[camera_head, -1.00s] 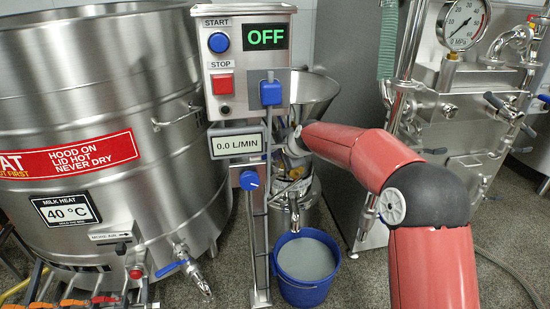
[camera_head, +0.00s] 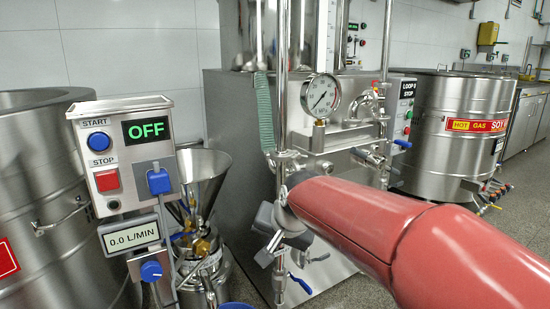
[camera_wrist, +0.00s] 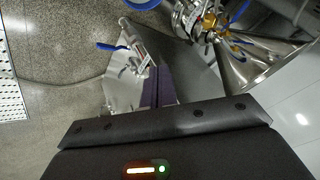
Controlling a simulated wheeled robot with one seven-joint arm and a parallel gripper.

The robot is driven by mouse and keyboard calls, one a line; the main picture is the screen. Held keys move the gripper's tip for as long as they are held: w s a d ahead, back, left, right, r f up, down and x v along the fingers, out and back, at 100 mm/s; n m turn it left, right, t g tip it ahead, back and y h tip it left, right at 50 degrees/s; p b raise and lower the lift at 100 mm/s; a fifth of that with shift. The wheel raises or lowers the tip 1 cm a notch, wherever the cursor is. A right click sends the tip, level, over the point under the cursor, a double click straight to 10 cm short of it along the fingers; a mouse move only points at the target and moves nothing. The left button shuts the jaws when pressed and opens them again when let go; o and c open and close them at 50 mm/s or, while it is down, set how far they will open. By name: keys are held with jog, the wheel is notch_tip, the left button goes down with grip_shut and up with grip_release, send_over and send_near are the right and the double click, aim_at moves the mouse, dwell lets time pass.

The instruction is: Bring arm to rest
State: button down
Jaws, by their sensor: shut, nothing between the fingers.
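My red arm reaches in from the lower right of the head view. Its end, with my dark grey gripper (camera_head: 281,236), hangs in front of the steel machine with the pressure gauge. The wrist view shows the black gripper body across the bottom and the narrow dark fingers (camera_wrist: 157,86) together, with nothing held. The colloid mill with its steel funnel (camera_head: 203,180) stands left of my gripper, apart from it. The mill's control box (camera_head: 125,155) reads OFF, and the display below it reads 0.0 L/MIN.
A pressure gauge (camera_head: 320,95) and pipes stand close behind my arm. A steel tank (camera_head: 35,180) is at the left, and a soy kettle (camera_head: 455,105) is at the back right. A blue bucket rim (camera_head: 237,305) shows at the bottom edge. Floor is clear at the right.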

jog(key=s+d+f+n+h, duration=0.1)
jog(key=s+d+f, duration=0.1)
jog(key=s+d, duration=0.6)
jog(key=s+d+f+n+h, duration=0.1)
jog(key=s+d+f, duration=0.2)
jog(key=s+d, duration=0.4)
jog(key=s, duration=0.7)
jog(key=shift+s+d+n+g+h, duration=0.25)
jog(key=shift+d+n+g+h, duration=0.1)
jog(key=shift+n+g+h, duration=0.05)
